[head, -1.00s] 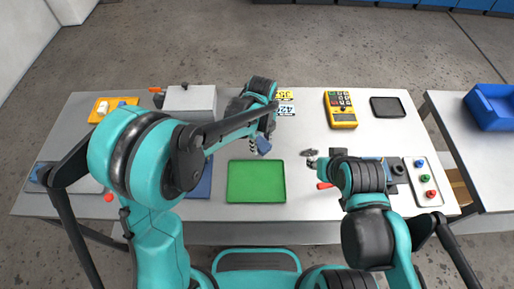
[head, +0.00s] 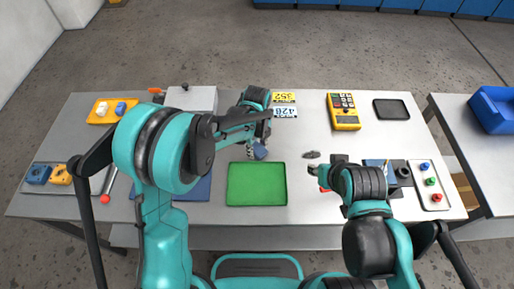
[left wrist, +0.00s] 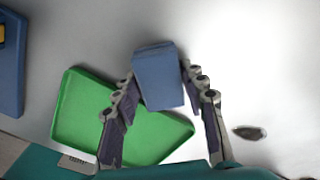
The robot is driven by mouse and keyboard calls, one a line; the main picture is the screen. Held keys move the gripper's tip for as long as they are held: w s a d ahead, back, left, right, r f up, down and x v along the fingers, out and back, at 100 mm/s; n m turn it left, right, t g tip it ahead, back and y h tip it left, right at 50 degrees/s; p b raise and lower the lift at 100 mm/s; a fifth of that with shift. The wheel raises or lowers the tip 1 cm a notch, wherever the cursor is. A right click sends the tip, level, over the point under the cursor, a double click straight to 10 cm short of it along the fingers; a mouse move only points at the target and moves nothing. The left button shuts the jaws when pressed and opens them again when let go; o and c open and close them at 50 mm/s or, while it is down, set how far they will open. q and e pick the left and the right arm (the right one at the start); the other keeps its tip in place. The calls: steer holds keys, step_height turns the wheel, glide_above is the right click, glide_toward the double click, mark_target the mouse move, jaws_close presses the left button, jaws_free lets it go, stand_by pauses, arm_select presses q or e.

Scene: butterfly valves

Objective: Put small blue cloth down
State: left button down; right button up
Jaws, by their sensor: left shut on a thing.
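The small blue cloth (head: 261,152) looks like a compact folded block. My left gripper (head: 256,150) is shut on it, just behind the green tray (head: 256,185) in the head view. In the left wrist view the cloth (left wrist: 159,78) sits between the two fingers of the left gripper (left wrist: 160,100), partly over the green tray (left wrist: 75,110). Its height above the table is hard to judge. My right gripper (head: 315,171) is at the right of the tray, small and partly hidden by its arm, so its jaws cannot be read.
A small dark object (head: 311,154) lies right of the tray. A yellow meter (head: 343,111) and a black tray (head: 391,109) are at the back right. A grey box (head: 191,98) stands at the back left. A blue mat (head: 200,188) lies left of the green tray.

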mark_target(257, 148)
arm_select(q)
steer(key=shift+s+f, duration=0.1)
steer(key=shift+f, duration=0.15)
steer(key=c, duration=0.9)
jaws_free()
steer(key=shift+r, duration=0.25)
steer(key=shift+r+p, duration=2.05)
steer(key=shift+r, duration=4.15)
